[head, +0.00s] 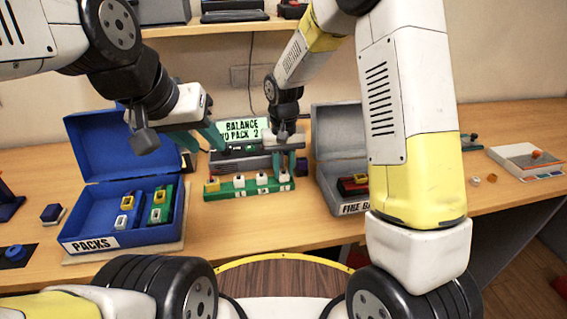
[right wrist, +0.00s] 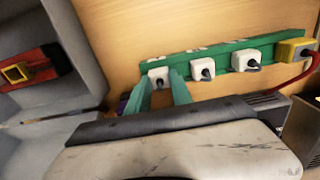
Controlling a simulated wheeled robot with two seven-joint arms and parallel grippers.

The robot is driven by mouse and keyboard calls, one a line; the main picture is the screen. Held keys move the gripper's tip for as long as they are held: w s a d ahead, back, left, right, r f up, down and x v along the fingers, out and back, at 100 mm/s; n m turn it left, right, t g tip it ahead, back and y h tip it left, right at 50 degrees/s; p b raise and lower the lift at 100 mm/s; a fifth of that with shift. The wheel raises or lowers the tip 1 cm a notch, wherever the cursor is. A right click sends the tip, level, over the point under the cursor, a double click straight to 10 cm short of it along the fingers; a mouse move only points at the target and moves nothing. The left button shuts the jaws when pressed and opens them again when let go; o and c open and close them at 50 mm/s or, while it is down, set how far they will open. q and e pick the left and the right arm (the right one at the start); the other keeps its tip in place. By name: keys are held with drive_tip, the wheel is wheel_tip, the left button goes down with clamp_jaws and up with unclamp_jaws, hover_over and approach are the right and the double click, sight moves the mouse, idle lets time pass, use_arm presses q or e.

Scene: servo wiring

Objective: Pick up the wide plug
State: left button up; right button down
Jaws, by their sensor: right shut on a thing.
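A green power strip (head: 250,190) lies on the table, with a yellow plug (head: 213,184) at its left end and several white plugs along it. In the right wrist view the strip (right wrist: 220,58) runs across the top and the yellow plug (right wrist: 297,49) is at the right. My right gripper (head: 284,168) is shut on the white end plug (right wrist: 158,76), which still sits at the strip. I cannot tell from shape which plug is the wide one. My left gripper (head: 205,143) is open and empty, above and left of the strip.
A blue box (head: 120,243) labelled PACKS stands open at the left with plug packs inside. A grey open case (head: 335,190) holding a red pack (head: 352,185) is at the right. A green display sign (head: 243,130) stands behind the strip. The table in front is clear.

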sight(283, 174)
drive_tip(key=shift+r, duration=0.45)
drive_tip(key=r, duration=0.2)
drive_tip(key=shift+s+r, duration=0.35)
drive_tip(key=shift+r, duration=0.05)
drive_tip(key=s+r, duration=0.1)
drive_tip(key=s, duration=1.4)
drive_tip(key=shift+s+a+r, duration=0.15)
drive_tip(key=shift+a, duration=0.1)
